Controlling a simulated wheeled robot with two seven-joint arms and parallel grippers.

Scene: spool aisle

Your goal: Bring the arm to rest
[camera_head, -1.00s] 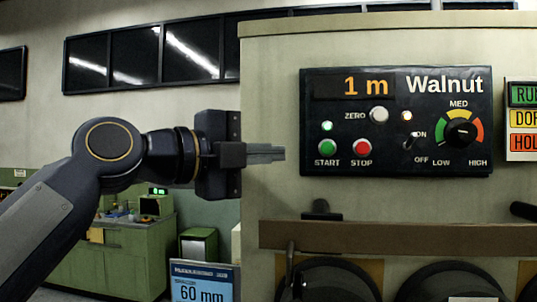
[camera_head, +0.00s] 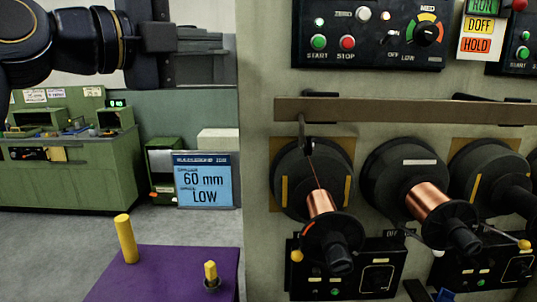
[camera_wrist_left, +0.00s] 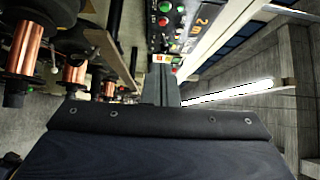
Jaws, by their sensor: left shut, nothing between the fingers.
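My left arm comes in at the upper left of the head view. Its dark gripper (camera_head: 222,42) points right, with the fingers together and nothing between them. It hangs in the air left of the machine's black control panel (camera_head: 372,30), apart from it in the picture. In the left wrist view the shut fingers (camera_wrist_left: 160,86) point up the picture towards a panel with green and red buttons (camera_wrist_left: 164,14). My right gripper is not in view.
Winding heads with copper spools (camera_head: 320,204) (camera_head: 430,196) stick out below a brown rail (camera_head: 400,110). A purple surface (camera_head: 165,272) with yellow pegs (camera_head: 125,238) stands low in front. A blue sign (camera_head: 204,182) and green bench (camera_head: 75,170) stand behind, with open floor between.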

